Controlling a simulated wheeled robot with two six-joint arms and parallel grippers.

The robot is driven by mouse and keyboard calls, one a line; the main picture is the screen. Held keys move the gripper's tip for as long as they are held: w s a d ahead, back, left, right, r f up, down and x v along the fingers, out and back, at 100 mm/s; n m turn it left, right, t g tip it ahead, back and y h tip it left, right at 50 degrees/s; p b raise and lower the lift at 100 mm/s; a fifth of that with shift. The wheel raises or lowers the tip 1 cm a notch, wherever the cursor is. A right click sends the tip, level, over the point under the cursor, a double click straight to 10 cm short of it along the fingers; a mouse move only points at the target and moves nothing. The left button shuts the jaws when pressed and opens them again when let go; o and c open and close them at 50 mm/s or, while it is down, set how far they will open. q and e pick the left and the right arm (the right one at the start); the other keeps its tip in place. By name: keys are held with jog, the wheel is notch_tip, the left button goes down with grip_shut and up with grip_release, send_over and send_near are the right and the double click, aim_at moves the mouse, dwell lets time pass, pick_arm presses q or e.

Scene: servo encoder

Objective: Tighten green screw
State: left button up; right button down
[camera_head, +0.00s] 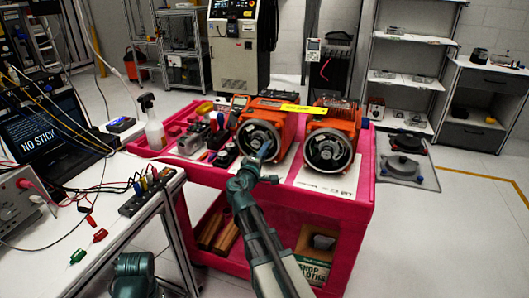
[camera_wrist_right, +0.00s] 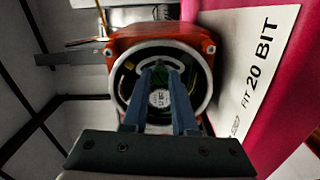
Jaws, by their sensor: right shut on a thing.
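Two orange servo motors with round, open encoder ends stand on the red cart. My right gripper (camera_head: 264,151) reaches to the left motor (camera_head: 262,136), which also shows in the right wrist view (camera_wrist_right: 115,45). Its two blue fingers (camera_wrist_right: 160,72) extend into the motor's round opening, with their tips close together. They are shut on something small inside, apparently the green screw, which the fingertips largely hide. A round white-labelled part (camera_wrist_right: 159,98) shows between the fingers. The right motor (camera_head: 331,139) is apart from the gripper.
A printed sheet (camera_wrist_right: 255,75) lies beside the left motor. A white bench (camera_head: 107,240) with wires and instruments stands at left. A spray bottle (camera_head: 153,127) stands at the cart's left end.

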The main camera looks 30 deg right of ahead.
jog(key=m, duration=0.5)
jog(key=shift+s+f, duration=0.1)
dwell(0.5)
jog(key=c, duration=0.7)
grip_release()
jog(key=v, duration=1.3)
jog(key=shift+s+a, duration=0.2)
jog(key=shift+a, duration=0.2)
